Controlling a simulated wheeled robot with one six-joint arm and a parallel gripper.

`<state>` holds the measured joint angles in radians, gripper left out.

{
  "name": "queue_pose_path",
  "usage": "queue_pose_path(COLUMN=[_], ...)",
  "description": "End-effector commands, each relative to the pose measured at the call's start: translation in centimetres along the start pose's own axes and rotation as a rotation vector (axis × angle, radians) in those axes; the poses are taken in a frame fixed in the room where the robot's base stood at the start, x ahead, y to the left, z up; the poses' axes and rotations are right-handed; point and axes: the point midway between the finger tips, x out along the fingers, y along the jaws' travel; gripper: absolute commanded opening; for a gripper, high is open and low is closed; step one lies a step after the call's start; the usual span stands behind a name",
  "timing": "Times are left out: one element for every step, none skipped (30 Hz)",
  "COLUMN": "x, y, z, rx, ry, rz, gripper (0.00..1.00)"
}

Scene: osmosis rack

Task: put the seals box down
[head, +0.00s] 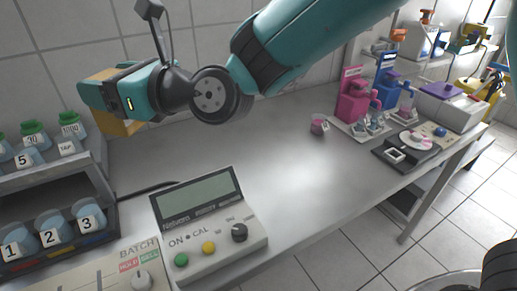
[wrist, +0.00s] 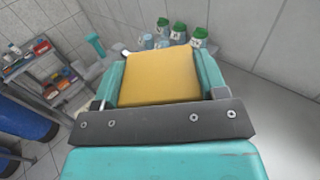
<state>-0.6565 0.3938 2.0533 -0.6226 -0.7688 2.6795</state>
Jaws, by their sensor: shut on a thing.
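The seals box is a yellow-orange box (wrist: 160,78) held between the two teal fingers of my gripper (wrist: 160,82) in the wrist view. In the head view the box (head: 112,121) shows behind my gripper (head: 98,95) at the upper left, near the tiled wall. My gripper is shut on it and appears to hold it above the back left of the grey bench (head: 290,190). The underside of the box and any gap to the bench are hard to tell.
A rack of numbered, green-capped bottles (head: 34,133) stands at the left. A meter with a grey screen (head: 205,225) is at the front. The middle of the bench is clear.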

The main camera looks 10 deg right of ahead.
Motion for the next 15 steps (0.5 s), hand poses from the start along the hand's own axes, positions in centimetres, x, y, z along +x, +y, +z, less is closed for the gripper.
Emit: queue_pose_path(x=[-0.5,-0.8,-1.4,-1.9,-2.5,-3.5,-4.2,-5.1,-6.3,-7.3,-8.3,-9.7,-10.7,-11.6,-12.8], y=[-2.5,-4.0,-6.2,-7.9,-9.7,-12.0,-13.8,-15.6,-17.9,-19.6,-21.2,-23.1,-24.4,-25.6,-27.1], z=[-0.5,-0.7,-1.0,-1.3,-1.6,-1.9,-2.1,-2.4,-2.7,-2.9,-3.1,-3.4,-3.5,-3.7,-3.9], rx=[-0.001,0.0,0.001,0.001,0.001,0.002,0.003,0.003,0.003,0.003,0.003,0.003,0.003,0.002,0.002], ry=[0.001,0.002,0.003,0.003,0.004,0.005,0.005,0.005,0.004,0.003,0.003,0.002,0.002,0.0,-0.001], rz=[-0.053,-0.085,-0.134,-0.172,-0.213,-0.267,-0.308,-0.35,-0.406,-0.447,-0.485,-0.535,-0.569,-0.601,-0.64], gripper=[0.34,0.34,0.34,0.34,0.34,0.34,0.34,0.34,0.34,0.34,0.34,0.34,0.34,0.34,0.34])
